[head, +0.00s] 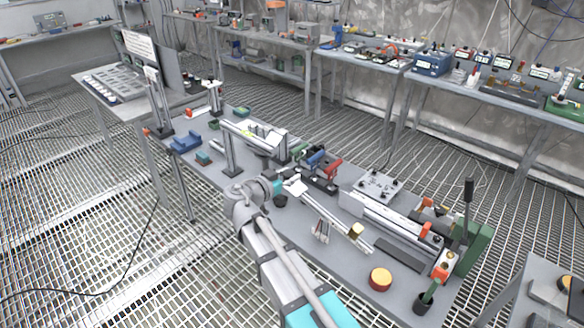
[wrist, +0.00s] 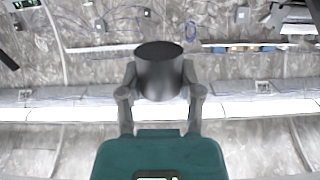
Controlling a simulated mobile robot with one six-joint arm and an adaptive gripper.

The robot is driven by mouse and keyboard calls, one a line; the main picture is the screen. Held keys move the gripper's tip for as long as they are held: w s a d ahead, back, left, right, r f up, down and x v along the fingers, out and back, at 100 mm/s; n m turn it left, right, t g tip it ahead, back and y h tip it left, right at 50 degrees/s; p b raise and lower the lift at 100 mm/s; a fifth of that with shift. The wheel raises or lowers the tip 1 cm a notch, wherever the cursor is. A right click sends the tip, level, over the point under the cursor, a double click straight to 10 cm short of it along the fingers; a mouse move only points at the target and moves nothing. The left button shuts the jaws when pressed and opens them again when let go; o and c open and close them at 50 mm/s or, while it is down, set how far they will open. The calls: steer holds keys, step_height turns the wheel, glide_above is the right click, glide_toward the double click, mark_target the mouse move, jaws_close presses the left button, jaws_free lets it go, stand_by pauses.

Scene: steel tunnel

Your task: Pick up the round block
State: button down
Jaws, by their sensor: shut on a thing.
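My gripper (wrist: 160,88) is shut on a dark grey round block (wrist: 160,70), a short cylinder, with one finger on each side. The block's top rim stands above the fingertips in the wrist view. In the head view my gripper (head: 279,191) is over the middle of the long grey workbench, and the dark round block (head: 280,201) shows small at its end. The head view does not show clearly how far the block is above the bench top.
The workbench (head: 315,262) also holds a red round piece with a gold top (head: 381,279), a small gold cylinder (head: 356,230), a slim white rail (head: 335,222), a metal profile frame (head: 232,150) and a lever device (head: 466,225). Bare bench top lies around the red piece.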

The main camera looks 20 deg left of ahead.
steer(key=s+r+p, duration=0.2)
steer(key=s+r, duration=0.1)
steer(key=s, duration=0.3)
steer(key=shift+s+d, duration=0.35)
stand_by(1.6)
